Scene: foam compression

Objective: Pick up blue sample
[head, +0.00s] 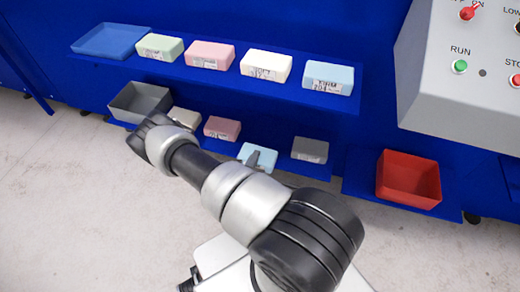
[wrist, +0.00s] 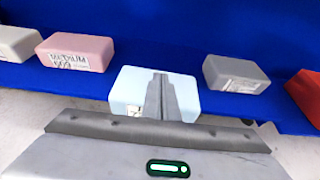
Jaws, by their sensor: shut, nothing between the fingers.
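A light blue block (head: 266,153) lies on the lower blue shelf, and it also shows at the centre of the wrist view (wrist: 130,88). My gripper (wrist: 160,78) is shut and empty, its fingers together in front of the block and hiding part of its face and label. In the head view the fingertips (head: 254,158) overlap the block, and my arm hides most of the gripper. I cannot tell whether the fingers touch the block. A second light blue block (head: 328,77) with a dark-lettered label lies at the right of the upper shelf.
On the lower shelf, a pink block (wrist: 78,50) lies left of the light blue one and a grey block (wrist: 236,72) right. A grey bin (head: 122,103) stands far left, a red bin (head: 408,190) right. Green, pink and white blocks and a blue tray (head: 108,40) occupy the upper shelf.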

